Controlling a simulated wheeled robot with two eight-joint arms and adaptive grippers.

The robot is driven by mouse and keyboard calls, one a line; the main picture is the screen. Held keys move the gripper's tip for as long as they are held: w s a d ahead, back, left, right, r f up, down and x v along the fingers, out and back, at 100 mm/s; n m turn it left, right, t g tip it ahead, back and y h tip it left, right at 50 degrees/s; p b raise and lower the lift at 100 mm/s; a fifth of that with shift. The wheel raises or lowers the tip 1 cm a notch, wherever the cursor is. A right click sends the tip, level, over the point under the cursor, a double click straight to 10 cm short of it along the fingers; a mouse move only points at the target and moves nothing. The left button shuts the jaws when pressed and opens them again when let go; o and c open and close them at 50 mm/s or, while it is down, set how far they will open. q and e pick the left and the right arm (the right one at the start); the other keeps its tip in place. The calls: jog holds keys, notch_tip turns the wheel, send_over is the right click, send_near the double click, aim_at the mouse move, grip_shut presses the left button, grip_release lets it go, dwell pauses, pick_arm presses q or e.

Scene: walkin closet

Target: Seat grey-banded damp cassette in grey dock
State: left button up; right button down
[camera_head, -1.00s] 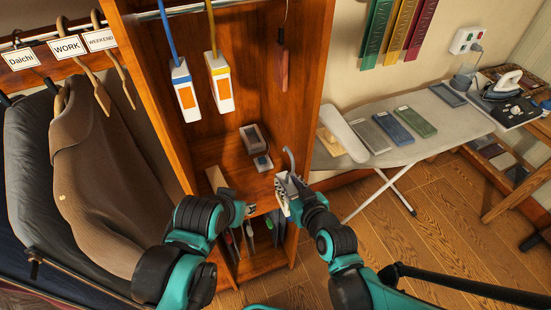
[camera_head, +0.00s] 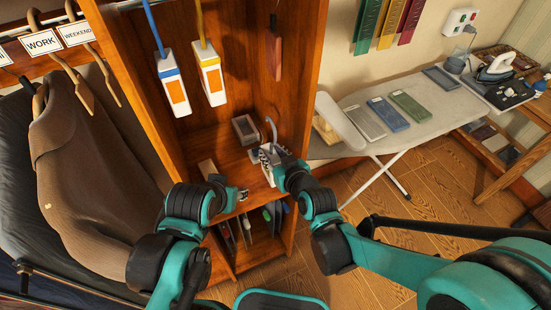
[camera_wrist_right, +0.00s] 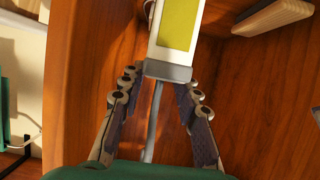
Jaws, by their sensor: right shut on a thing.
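The grey-banded cassette (camera_wrist_right: 178,30) is white with a yellow-green panel, a grey end band and a grey strap. My right gripper (camera_wrist_right: 160,82) is shut on it at the band, with the strap running back between the fingers. In the head view my right gripper (camera_head: 268,158) is inside the wooden cabinet, above the shelf, and hides most of the cassette; the curved grey strap stands above it. A grey open-topped box (camera_head: 245,128), which looks like the dock, sits farther back on the shelf, apart from the cassette. My left gripper (camera_head: 242,193) is at the shelf's front; its jaw opening is unclear.
Blue-banded (camera_head: 174,85) and yellow-banded (camera_head: 211,78) cassettes hang in the cabinet. A pale block (camera_head: 208,170) lies on the shelf at left. The cabinet's right wall (camera_head: 308,80) is close to my right arm. An ironing board (camera_head: 350,100) stands to the right.

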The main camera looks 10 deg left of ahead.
jog(key=w+a, duration=0.7)
jog(key=w, duration=0.3)
jog(key=w+a, duration=0.7)
jog(key=w, duration=0.3)
jog(key=shift+w, duration=0.4)
dwell(1.3)
jog(key=shift+b, duration=0.4)
dwell(1.2)
jog(key=shift+f, duration=0.1)
dwell(0.5)
jog(key=shift+f+b, duration=0.35)
jog(key=shift+f+b, duration=1.1)
jog(key=shift+f, duration=0.35)
